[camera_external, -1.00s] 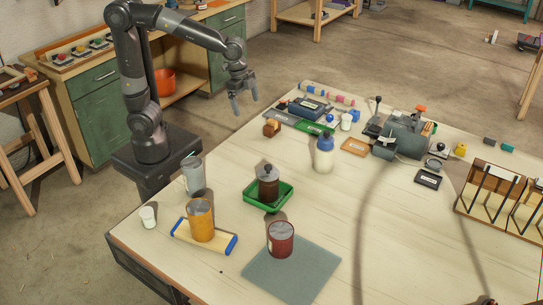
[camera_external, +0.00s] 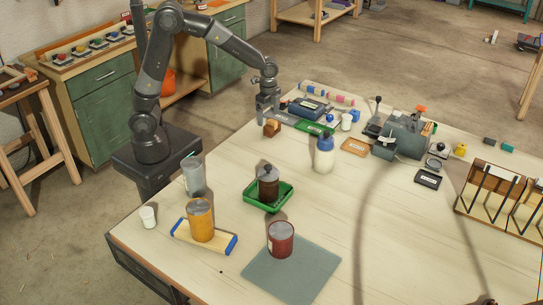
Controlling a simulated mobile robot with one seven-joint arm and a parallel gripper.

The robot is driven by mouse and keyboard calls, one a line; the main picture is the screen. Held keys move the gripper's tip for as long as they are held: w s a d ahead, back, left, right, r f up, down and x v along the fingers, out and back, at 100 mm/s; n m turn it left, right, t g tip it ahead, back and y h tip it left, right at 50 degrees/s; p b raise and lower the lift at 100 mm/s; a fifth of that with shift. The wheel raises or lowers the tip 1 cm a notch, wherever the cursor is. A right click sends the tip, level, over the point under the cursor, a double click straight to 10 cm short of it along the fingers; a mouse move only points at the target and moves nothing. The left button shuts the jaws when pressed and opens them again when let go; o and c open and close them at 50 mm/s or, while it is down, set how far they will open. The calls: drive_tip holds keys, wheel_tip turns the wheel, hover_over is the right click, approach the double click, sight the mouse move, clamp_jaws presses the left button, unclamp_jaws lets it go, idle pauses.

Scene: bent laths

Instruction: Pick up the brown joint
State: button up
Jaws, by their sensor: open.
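The brown joint (camera_external: 271,129) looks like the small brown block near the far left edge of the workbench. My gripper (camera_external: 268,117) points down over it, with its fingers apart. The fingertips are close above or around the block's top; I cannot tell whether they touch it. The block is small here, and part of its top is hidden by the fingers.
A dark blue-grey case (camera_external: 308,107) and a green tray (camera_external: 315,128) lie just right of my gripper. A white bottle with a blue cap (camera_external: 324,155) stands nearer the front. The bench surface (camera_external: 235,160) left of that bottle is clear.

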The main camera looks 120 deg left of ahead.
sight(271, 118)
drive_tip(key=f, duration=0.2)
drive_tip(key=w+f, duration=0.1)
drive_tip(key=f, duration=0.2)
drive_tip(key=shift+a, duration=0.15)
drive_tip(key=c, duration=1.1)
